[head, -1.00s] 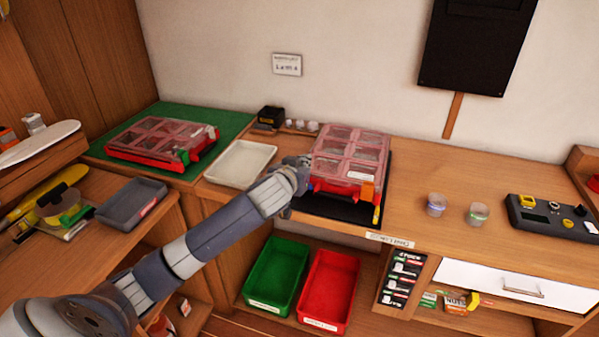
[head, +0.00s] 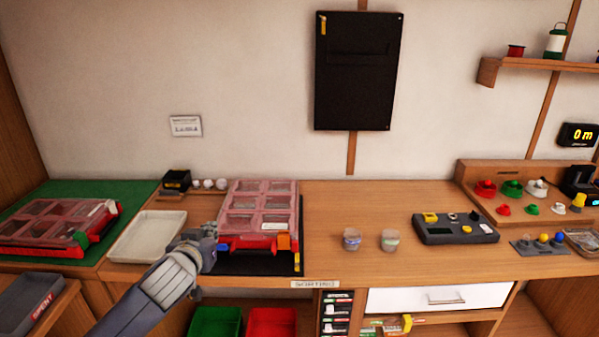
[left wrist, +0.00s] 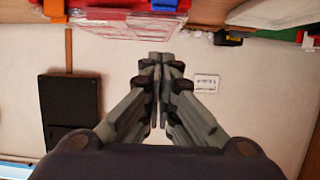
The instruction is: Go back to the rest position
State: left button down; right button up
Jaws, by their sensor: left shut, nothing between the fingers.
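My left gripper (head: 205,234) is at the front left corner of the red organizer case with a clear lid (head: 258,217), which lies shut on a black mat (head: 232,266). In the left wrist view my left gripper (left wrist: 160,58) has its fingers together with nothing between them. The red case (left wrist: 110,16) shows upside down at the top of that view. I cannot tell from the head view whether the fingers touch the case. My right gripper is not in either view.
A white tray (head: 130,250) lies left of the gripper. A second red case (head: 55,224) sits on a green mat (head: 127,192). Two small cups (head: 352,240) and a dark device (head: 455,229) stand to the right. Green (head: 214,322) and red (head: 271,323) bins are below.

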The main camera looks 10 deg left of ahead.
pick_arm(q)
jog(key=s+d+f+m+g+h, duration=0.2)
jog(key=s+d+f+g, duration=0.45)
jog(key=s+f, duration=0.75)
jog(key=s+d+f+m+g+h, duration=0.15)
jog(key=s+d+f, duration=0.25)
jog(key=s, duration=0.6)
jog(key=s+d+f+m+g, duration=0.15)
jog(key=s+d+f, duration=0.25)
jog(key=s, duration=0.5)
jog(key=s+f+g, duration=0.2)
jog(key=s+f, duration=0.1)
jog(key=f, duration=2.5)
jog(key=s+a+f+g, duration=0.1)
jog(key=s+a+f, duration=0.1)
jog(key=s+f, duration=1.2)
jog(key=s, duration=0.2)
jog(key=shift+s+a+f, duration=0.25)
jog(key=shift+s+f, duration=0.1)
jog(key=shift+f, duration=0.05)
